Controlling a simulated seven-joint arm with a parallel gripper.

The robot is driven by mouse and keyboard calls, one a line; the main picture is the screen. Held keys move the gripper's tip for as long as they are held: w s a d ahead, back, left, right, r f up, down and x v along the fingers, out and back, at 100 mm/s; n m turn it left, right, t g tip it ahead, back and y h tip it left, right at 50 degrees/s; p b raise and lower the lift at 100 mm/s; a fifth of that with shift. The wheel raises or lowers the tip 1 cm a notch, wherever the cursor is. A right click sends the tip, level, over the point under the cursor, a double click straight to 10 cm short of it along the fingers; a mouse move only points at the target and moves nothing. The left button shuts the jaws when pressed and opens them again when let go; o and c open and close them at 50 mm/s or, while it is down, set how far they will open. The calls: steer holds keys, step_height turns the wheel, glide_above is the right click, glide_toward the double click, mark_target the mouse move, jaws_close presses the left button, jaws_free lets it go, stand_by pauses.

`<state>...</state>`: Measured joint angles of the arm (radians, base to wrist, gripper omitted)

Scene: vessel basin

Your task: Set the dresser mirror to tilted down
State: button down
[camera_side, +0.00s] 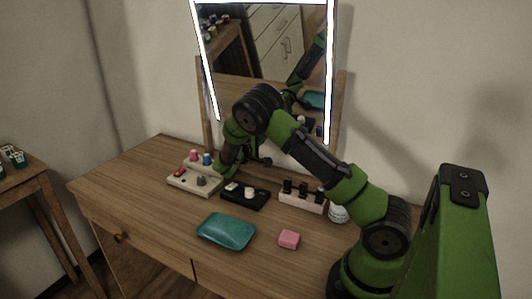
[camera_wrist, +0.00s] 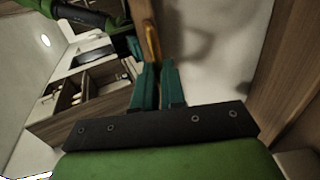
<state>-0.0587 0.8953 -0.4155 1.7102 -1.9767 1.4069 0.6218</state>
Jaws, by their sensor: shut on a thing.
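The dresser mirror (camera_side: 270,40), with bright light strips along its sides, stands between wooden posts at the back of the dresser. Its top appears to lean forward, but I cannot tell the exact angle. My gripper (camera_wrist: 155,68) has its teal fingers closed on a thin tan edge (camera_wrist: 152,42), which looks like the mirror's frame. In the wrist view the reflecting mirror face lies left of that edge and the wall lies to the right. In the side view my arm crosses in front of the mirror's lower part and hides the fingertips and bottom edge.
On the dresser top (camera_side: 150,240) are a beige tray (camera_side: 181,184), a black tray (camera_side: 232,197), a pink holder (camera_side: 302,204), a teal pouch (camera_side: 227,231) and a pink block (camera_side: 289,239). The front left of the top is clear.

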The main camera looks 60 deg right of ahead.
steer(key=c, duration=1.2)
jaws_free()
steer(key=a, duration=1.7)
